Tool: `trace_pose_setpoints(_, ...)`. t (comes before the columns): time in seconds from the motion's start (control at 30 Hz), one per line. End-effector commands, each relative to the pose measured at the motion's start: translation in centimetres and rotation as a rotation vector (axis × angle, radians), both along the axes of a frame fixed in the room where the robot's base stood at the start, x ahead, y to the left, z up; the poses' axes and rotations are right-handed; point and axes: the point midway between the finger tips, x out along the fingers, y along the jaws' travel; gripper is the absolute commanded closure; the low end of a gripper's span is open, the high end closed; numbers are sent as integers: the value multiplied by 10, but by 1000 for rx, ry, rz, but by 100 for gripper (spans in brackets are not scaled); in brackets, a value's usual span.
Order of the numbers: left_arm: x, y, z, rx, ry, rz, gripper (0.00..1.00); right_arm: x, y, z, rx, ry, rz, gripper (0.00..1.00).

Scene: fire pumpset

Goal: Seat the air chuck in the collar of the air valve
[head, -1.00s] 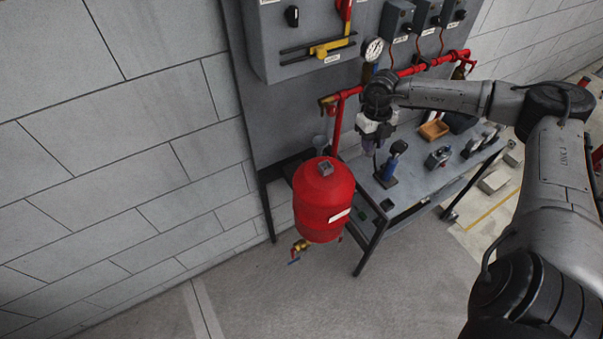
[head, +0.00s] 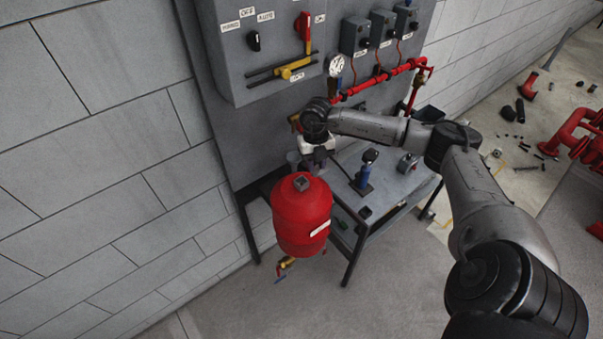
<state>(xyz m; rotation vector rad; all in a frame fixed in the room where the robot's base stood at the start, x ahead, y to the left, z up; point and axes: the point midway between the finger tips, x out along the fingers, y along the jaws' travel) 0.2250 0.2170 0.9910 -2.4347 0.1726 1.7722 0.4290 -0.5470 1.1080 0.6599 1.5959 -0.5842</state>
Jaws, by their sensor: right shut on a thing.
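The red pressure tank (head: 302,222) is in the middle of the head view, upright beside the bench's left end. A small grey square fitting (head: 300,184) is on its top; I take it for the air valve, but its collar is too small to make out. My right gripper (head: 319,160) is just behind and to the right of the tank's top, pointing down. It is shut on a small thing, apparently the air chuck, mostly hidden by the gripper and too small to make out. I cannot tell whether it touches the tank. My left gripper is out of view.
The grey bench (head: 404,188) carries a blue pump-like stand (head: 364,172) to the right of the gripper. The control cabinet (head: 258,75), gauge (head: 336,66) and red pipe (head: 385,80) are behind. A brass valve (head: 286,263) sticks out below the tank. Floor in front is clear.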

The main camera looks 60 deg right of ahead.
Motion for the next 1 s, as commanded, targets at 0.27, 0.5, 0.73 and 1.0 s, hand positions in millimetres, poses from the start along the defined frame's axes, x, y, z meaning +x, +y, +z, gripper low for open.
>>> trace_pose_setpoints(0.27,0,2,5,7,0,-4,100,36,9,-21,3,-1,0,100)
trace_pose_setpoints(0.5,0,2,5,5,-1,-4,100,43,11,-28,1,1,1,100)
trace_pose_setpoints(0.73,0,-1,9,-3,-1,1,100,42,12,-49,2,3,1,100)
trace_pose_setpoints(1.0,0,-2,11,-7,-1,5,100,43,11,-67,-1,-1,1,100)
